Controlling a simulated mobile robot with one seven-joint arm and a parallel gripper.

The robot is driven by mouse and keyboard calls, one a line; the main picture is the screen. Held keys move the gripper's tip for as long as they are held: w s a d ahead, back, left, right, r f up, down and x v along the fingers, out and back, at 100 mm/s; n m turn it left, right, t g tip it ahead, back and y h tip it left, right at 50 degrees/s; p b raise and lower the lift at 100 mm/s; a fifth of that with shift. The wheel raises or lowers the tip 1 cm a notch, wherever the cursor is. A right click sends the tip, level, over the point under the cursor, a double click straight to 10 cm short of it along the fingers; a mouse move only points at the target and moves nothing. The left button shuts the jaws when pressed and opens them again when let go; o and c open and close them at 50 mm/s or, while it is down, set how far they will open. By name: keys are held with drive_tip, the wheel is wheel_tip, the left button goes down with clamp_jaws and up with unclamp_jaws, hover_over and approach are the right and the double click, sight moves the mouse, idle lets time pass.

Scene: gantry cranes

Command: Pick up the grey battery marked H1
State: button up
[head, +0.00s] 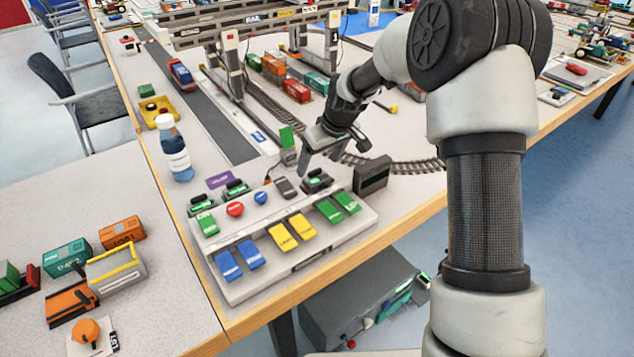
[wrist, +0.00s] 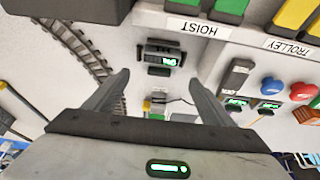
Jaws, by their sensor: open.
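A small dark grey block with a lit green display (wrist: 162,57) lies just past my fingertips in the wrist view. It is probably the battery in a holder, but its marking is too small to read as H1. In the head view it shows at the back right of the control panel (head: 317,181), close to my fingers. My gripper (head: 318,158) is open and empty, pointing down above the table behind the panel. In the wrist view, my fingers (wrist: 160,78) stand apart on either side of the line to the block, not touching it.
The white control panel (head: 285,268) has green, yellow and blue keys. A black box (head: 371,175) stands right of the gripper. Curved track (wrist: 85,50), a grey block (wrist: 237,76) and red and blue knobs are close by. A bottle (head: 174,150) stands at the left.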

sight(316, 174)
drive_tip(key=x, duration=0.1)
drive_tip(key=b+x, duration=0.1)
drive_tip(key=x, duration=0.3)
drive_tip(key=shift+s+d+f, duration=0.2)
drive_tip(key=shift+f, duration=0.1)
drive_tip(key=shift+r, duration=0.1)
drive_tip(key=c, duration=1.3)
